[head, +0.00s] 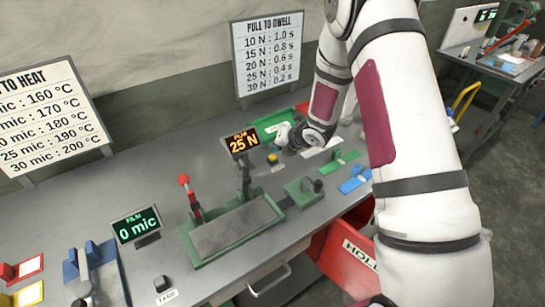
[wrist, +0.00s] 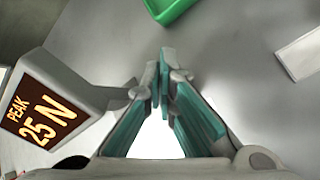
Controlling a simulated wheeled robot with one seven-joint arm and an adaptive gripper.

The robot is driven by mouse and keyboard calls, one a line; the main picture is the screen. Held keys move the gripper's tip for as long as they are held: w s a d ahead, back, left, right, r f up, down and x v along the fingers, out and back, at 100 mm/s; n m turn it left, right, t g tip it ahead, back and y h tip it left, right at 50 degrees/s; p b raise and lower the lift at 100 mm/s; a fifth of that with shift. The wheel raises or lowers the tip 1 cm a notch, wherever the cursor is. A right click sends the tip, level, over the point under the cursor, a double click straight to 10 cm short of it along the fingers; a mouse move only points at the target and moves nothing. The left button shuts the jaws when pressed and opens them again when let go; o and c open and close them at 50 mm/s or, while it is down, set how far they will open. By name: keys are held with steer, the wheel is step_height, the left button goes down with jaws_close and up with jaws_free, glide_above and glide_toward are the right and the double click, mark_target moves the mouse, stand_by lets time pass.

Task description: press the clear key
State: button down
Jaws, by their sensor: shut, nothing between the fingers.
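My gripper (head: 281,134) is above the bench, just behind and right of the display, close to the key. In the wrist view its teal-padded fingers (wrist: 163,82) meet at the tips, empty. The key is not visible there.
A green press with a red-knobbed lever (head: 184,181) stands in front. A film display (head: 138,226) reads 0 mic, with a black tare key (head: 162,283) below. A green tray (head: 255,137) lies behind my gripper.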

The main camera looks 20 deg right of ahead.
mark_target(275, 156)
steer(key=shift+f, duration=0.15)
steer(key=shift+f, duration=0.3)
steer(key=shift+f, duration=0.5)
stand_by(0.7)
steer(key=shift+r, duration=0.95)
steer(key=shift+r+p, duration=0.1)
steer(key=shift+p, duration=0.2)
steer(key=shift+r+p, duration=0.65)
steer(key=shift+r, duration=1.75)
